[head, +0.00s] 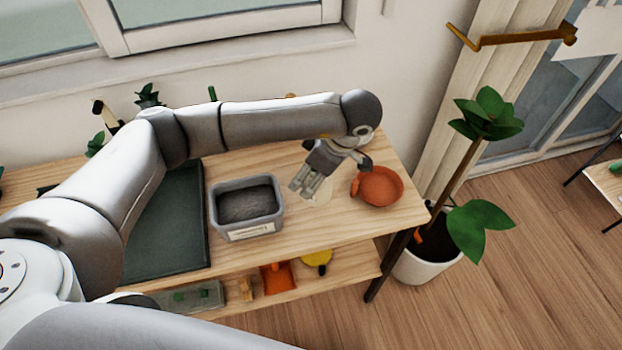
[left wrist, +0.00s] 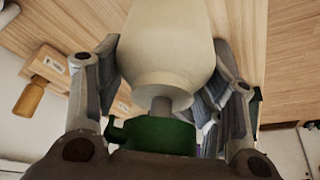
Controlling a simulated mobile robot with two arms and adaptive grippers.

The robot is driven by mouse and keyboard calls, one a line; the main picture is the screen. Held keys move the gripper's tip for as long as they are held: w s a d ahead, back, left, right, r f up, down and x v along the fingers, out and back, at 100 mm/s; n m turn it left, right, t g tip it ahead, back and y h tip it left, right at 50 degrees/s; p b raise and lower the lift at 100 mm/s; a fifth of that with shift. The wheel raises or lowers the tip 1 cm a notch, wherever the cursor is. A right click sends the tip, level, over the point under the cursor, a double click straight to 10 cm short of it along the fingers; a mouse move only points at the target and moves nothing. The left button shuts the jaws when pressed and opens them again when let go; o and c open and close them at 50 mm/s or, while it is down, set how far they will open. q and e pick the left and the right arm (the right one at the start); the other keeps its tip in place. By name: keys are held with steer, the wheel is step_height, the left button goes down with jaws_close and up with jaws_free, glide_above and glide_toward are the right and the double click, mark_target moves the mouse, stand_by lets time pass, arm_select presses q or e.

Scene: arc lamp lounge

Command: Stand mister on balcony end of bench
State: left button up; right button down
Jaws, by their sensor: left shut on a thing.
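The mister is a cream bottle (left wrist: 168,50) with a green head (left wrist: 155,135) in the left wrist view, between my fingers. My left gripper (head: 308,187) is shut on it, above the right part of the wooden bench (head: 325,232). In the head view only a pale part of the mister (head: 322,192) shows beside the fingers; the rest is hidden by the gripper. I cannot tell whether its base touches the bench top. The bench's right end is the one towards the glass door (head: 575,105). My right gripper is not in view.
A grey labelled bin (head: 246,228) and a dark green tray (head: 170,245) are to the left. A potted plant (head: 420,262) stands beyond the end. The lower shelf (head: 340,268) holds small items.

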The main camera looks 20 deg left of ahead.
arm_select(q)
steer(key=shift+w+a+f, duration=0.15)
steer(key=shift+w+f, duration=0.5)
steer(key=shift+f, duration=0.05)
steer(key=shift+f+p, duration=0.4)
steer(key=shift+p, duration=0.05)
step_height(320, 180, down, 2)
steer(key=shift+w+f+p, duration=0.1)
steer(key=shift+p, duration=0.35)
steer(key=shift+f, duration=0.15)
steer(key=shift+f, duration=0.1)
steer(key=shift+f, duration=0.15)
steer(key=o, duration=1.3)
